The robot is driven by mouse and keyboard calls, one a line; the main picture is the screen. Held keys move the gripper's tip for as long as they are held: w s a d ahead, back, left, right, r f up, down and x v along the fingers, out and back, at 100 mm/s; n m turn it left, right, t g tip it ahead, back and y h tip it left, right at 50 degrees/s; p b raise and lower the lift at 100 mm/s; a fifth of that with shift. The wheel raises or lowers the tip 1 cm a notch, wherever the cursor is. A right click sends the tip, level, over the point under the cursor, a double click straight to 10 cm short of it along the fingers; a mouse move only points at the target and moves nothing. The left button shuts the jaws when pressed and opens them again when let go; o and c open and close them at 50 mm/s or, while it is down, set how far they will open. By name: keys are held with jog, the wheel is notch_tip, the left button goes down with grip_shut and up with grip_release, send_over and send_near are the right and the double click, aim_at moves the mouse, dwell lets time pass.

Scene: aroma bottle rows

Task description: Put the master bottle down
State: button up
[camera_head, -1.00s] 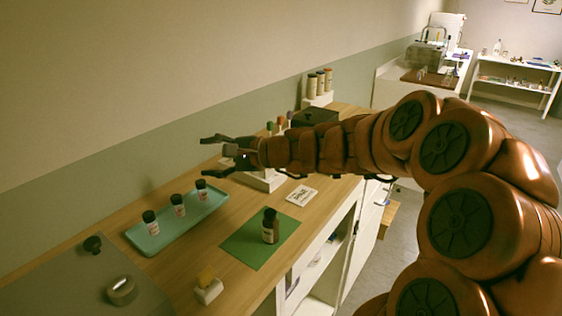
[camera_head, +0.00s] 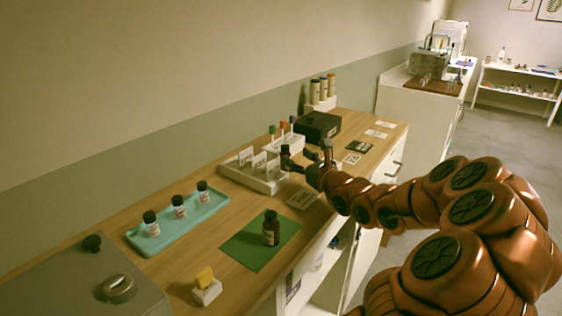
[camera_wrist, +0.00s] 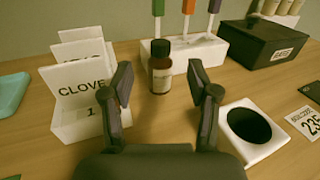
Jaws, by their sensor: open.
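A small brown bottle with a dark cap and pale label (camera_wrist: 161,68) stands upright on the table in the wrist view. It is ahead of my gripper (camera_wrist: 166,85), in line with the gap between the fingers. The fingers are apart, with nothing held between them. In the head view my gripper (camera_head: 308,160) is low by the card rack. Another dark bottle (camera_head: 270,229) stands upright on a green mat (camera_head: 245,248). No visible mark tells me which of these is the master bottle.
A white rack with cards (camera_wrist: 83,118), one reading CLOVE, is left of my gripper. A white block with a round dark hole (camera_wrist: 270,150) is to the right. A dropper stand (camera_wrist: 205,58) and black box (camera_wrist: 268,45) are behind. A teal tray (camera_head: 165,238) holds three bottles.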

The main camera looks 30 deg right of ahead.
aim_at(287, 152)
jog(key=shift+s+f+m, duration=0.15)
jog(key=shift+f+m, duration=0.35)
jog(key=shift+w, duration=0.2)
jog(key=shift+w+p, duration=0.35)
jog(key=shift+w, duration=0.6)
jog(key=w, duration=0.1)
jog(key=w+p, duration=0.1)
jog(key=w, duration=0.2)
jog(key=shift+w+r+p, duration=0.1)
jog(key=shift+r+p, duration=0.15)
jog(key=shift+p, duration=0.05)
jog(key=shift+w+d, duration=0.15)
jog(key=shift+w, duration=0.45)
jog(key=shift+f, duration=0.1)
grip_shut()
